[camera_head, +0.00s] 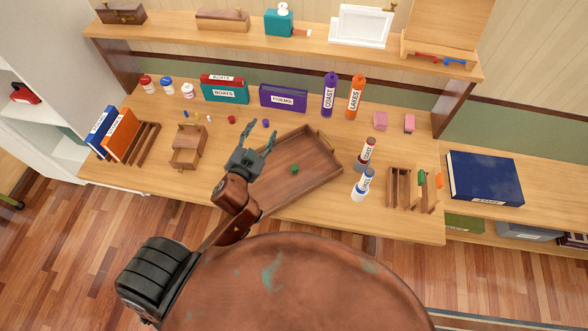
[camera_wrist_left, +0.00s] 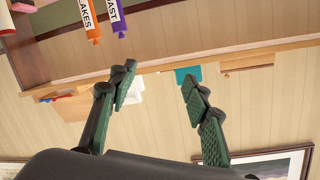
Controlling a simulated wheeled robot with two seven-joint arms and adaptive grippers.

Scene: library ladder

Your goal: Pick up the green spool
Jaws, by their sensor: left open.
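A small green spool (camera_head: 294,169) lies in the wooden tray (camera_head: 322,178) in the middle of the desk in the head view. My left gripper (camera_head: 257,139) is open with nothing between its fingers, above the left part of the tray, up and left of the spool in the picture. It also shows open and empty in the left wrist view (camera_wrist_left: 161,76), which faces the wall and upper shelf; the spool is out of that view. My right gripper is not in view.
Small red (camera_head: 231,119) and purple (camera_head: 265,123) pieces lie behind the tray. Books and tall bottles line the back.

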